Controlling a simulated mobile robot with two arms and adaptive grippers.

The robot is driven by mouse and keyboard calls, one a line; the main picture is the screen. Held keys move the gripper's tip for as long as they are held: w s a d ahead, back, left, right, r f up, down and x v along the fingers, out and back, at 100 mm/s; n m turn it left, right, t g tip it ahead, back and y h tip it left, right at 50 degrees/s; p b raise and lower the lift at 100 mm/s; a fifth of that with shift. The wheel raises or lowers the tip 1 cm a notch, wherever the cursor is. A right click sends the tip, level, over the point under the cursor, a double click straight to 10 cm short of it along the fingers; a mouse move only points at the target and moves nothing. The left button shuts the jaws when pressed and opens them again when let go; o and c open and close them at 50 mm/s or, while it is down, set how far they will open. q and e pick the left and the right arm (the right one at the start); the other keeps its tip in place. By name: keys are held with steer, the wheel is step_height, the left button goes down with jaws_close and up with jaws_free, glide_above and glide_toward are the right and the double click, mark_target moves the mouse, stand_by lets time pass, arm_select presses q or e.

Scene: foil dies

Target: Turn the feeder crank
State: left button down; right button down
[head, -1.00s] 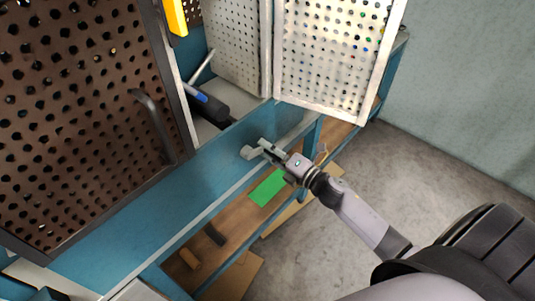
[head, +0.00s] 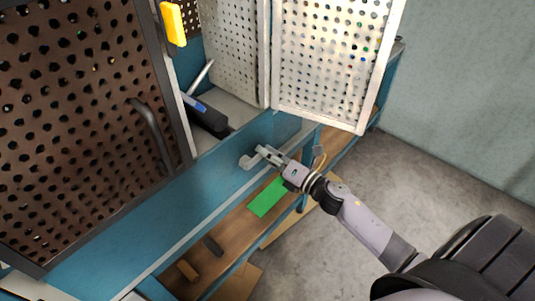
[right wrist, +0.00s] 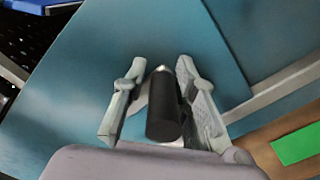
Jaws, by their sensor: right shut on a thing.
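The feeder crank shows in the right wrist view as a black cylindrical handle (right wrist: 164,106) with a metal tip, in front of a blue panel. My right gripper (right wrist: 160,88) has its two grey fingers on either side of this handle and is shut on it; the handle lies closer to the right finger. In the head view my right gripper (head: 264,156) is at the blue front panel (head: 215,180), beside a small light-grey piece (head: 248,162) that appears to be part of the crank. The black handle is hard to make out there. My left gripper is out of view.
A dark perforated door (head: 75,110) with a bar handle stands at left. A pale perforated door (head: 330,60) hangs open above my right arm. Below the panel, a wooden shelf (head: 225,235) bears a green sheet (head: 267,197). Bare floor (head: 445,165) lies to the right.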

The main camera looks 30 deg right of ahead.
steer(key=shift+s+a+f, duration=0.1)
steer(key=shift+s+f, duration=0.05)
steer(key=shift+f, duration=0.35)
steer(key=c, duration=1.6)
jaws_free()
steer(key=shift+o, duration=0.8)
steer(key=shift+r, duration=0.2)
steer(key=shift+r, duration=0.1)
steer(key=v, duration=1.2)
